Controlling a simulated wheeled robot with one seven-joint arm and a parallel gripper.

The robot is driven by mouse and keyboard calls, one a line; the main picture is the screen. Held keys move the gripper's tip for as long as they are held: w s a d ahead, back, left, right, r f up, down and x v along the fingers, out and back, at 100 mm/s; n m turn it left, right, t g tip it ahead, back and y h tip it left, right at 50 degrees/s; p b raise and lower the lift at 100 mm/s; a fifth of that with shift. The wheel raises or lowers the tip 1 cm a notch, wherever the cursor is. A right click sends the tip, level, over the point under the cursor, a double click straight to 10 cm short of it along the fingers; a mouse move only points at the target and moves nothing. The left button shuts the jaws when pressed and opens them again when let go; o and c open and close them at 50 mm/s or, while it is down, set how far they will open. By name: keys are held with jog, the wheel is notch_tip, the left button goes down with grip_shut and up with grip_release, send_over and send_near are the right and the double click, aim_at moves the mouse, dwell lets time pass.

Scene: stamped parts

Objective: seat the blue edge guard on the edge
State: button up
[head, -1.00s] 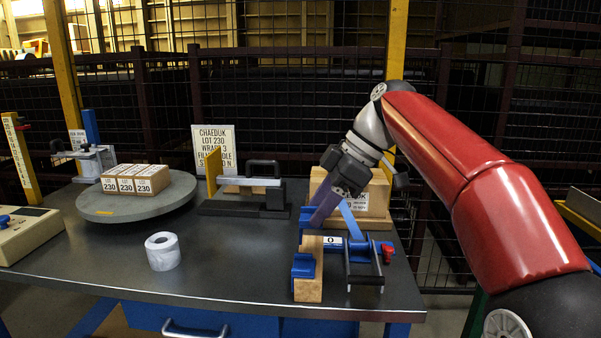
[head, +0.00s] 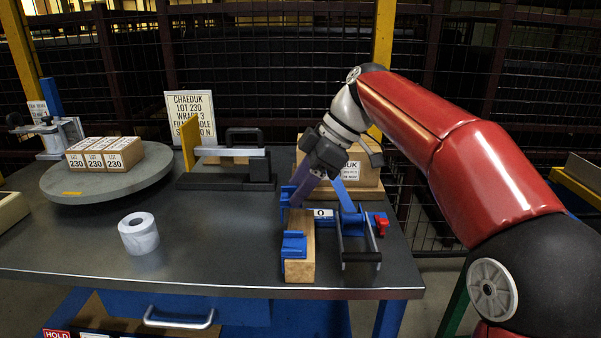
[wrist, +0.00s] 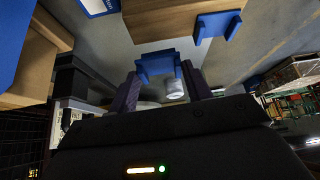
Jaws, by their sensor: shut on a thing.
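My gripper (head: 297,196) is shut on a blue edge guard (wrist: 157,66), a U-shaped channel between its two purple fingers in the wrist view. In the head view the held guard (head: 287,196) is at the far end of the wooden block (head: 300,270). In the wrist view a strip of grey shows between the held guard and the block (wrist: 175,20), so it looks apart from the edge. A second blue guard (head: 293,244) sits on the block near its front end; it also shows in the wrist view (wrist: 217,26).
A blue clamp with a black handle (head: 361,257) and red knob (head: 381,224) stands right of the block. A white roll (head: 139,234), a round grey turntable (head: 65,187) with boxes and a black press (head: 230,180) stand left. The tabletop between is clear.

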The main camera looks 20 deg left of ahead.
jog(key=shift+d+f+b, duration=0.1)
jog(key=shift+f+b, duration=1.85)
jog(key=shift+f, duration=0.15)
jog(key=shift+d, duration=0.1)
jog(key=o, duration=1)
jog(key=shift+w, duration=0.1)
